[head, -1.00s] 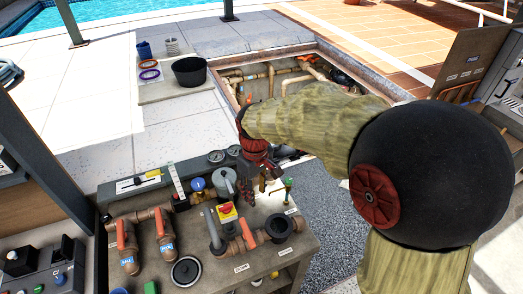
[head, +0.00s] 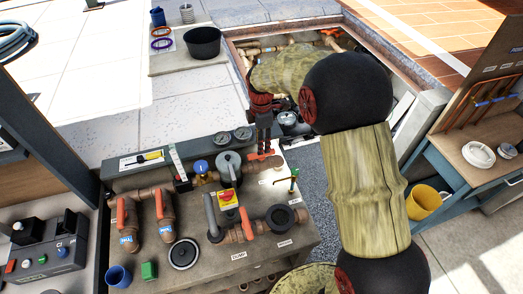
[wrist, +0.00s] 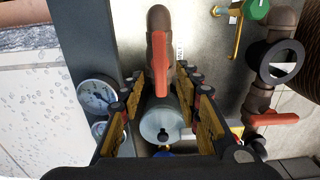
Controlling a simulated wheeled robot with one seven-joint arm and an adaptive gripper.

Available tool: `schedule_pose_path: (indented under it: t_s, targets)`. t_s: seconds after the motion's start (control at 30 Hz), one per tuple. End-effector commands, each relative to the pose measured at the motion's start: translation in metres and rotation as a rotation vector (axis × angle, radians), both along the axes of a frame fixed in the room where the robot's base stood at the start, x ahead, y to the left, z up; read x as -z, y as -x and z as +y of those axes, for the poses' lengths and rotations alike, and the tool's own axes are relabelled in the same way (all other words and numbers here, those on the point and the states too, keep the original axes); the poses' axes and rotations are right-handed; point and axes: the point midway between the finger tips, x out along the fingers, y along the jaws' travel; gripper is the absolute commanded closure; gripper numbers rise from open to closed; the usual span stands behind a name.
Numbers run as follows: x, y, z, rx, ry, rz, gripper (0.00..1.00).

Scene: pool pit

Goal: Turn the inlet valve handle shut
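An orange valve handle (wrist: 160,65) on a brown pipe shows in the wrist view between the fingers of my gripper (wrist: 162,85). The fingers are spread apart, with a gap on each side of the handle. In the head view this handle (head: 266,157) lies at the back right of the bench, just below my gripper (head: 264,142). A small white label (wrist: 179,51) stands beside the pipe, but I cannot read it, so I cannot confirm this is the inlet valve. Contact with the handle is not visible.
A grey round-topped canister (head: 228,166) stands left of the handle; it also shows between my fingers in the wrist view. Gauges (head: 233,135) line the back edge. A green-topped tap (head: 294,180) is to the right. Other orange handles (head: 247,224) sit nearer the front.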

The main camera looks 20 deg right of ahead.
Motion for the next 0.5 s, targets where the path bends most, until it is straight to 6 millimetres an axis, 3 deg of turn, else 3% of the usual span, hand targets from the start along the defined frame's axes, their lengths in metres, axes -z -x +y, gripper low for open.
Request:
schedule_pose_path:
  t_s: [0.2,0.5]
  targets:
    - [0.033,0.001,0.0,0.001,0.0,0.002,0.67]
    - [0.047,0.0,0.0,0.002,0.0,0.0,0.67]
